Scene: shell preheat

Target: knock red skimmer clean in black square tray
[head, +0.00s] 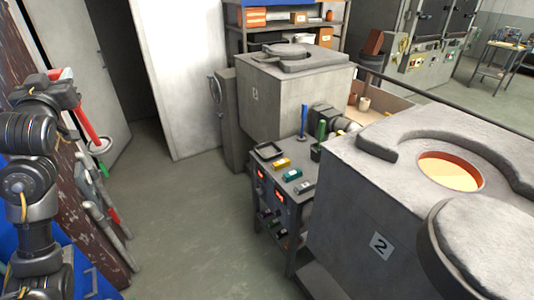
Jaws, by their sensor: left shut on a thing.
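The red skimmer (88,124) is at the left of the head view. Its red handle slants down to the right and ends in a small pale ladle-like head (100,146). My left gripper (72,92) is shut on the upper part of the handle and holds it up beside a leaning board of tools. The black square tray (268,151) lies on top of the dark control cabinet in the middle, far to the right of the skimmer. Its inside looks empty. My right gripper is out of view.
Furnace 2 (350,215) stands open and glowing at right, with another furnace (285,105) behind. Grey floor (190,215) is clear between the tool board (92,215) and the cabinet.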

